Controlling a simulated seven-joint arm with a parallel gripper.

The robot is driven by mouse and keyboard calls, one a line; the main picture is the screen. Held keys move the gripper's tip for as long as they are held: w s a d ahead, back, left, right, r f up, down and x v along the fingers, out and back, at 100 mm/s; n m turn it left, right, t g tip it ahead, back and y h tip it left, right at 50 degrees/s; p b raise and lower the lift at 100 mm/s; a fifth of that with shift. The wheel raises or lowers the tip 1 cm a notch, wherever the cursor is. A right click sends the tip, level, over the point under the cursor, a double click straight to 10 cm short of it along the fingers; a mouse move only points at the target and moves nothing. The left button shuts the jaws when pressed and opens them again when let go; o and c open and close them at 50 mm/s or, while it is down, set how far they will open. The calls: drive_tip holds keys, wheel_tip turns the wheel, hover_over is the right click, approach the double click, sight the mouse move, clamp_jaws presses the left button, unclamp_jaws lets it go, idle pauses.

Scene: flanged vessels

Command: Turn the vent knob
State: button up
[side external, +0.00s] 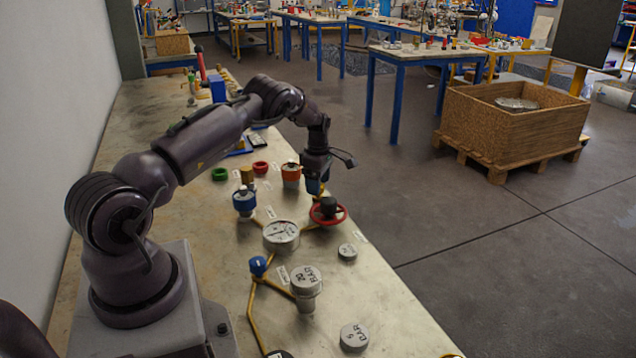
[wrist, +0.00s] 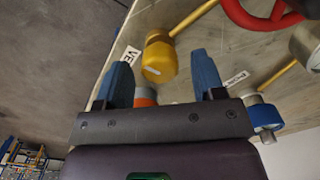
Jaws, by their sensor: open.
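A yellow knob (wrist: 160,55) with a white mark shows in the wrist view, on a yellow pipe. Beside it is a label (wrist: 131,54) on which I read "VE", the rest hidden by a finger. My gripper (wrist: 164,58) is open; its blue fingers show to the left and right of the knob. I cannot tell whether the knob is between the fingertips or beyond them, and I see no contact. In the side external view my gripper (side external: 315,187) points down over the bench, next to an orange-topped fitting, and the yellow knob is not clearly visible there.
Near my gripper are a red handwheel (side external: 339,217), an orange fitting (side external: 291,172) and a blue-collared fitting (side external: 244,200). A gauge (side external: 281,235), a blue valve knob (side external: 258,265) and grey capped vessels (side external: 306,279) stand nearer the camera. The bench's right edge is close.

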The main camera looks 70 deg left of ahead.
drive_tip(key=shift+f, duration=0.2)
drive_tip(key=shift+c, duration=0.4)
drive_tip(key=c, duration=0.8)
drive_tip(key=shift+c, duration=0.2)
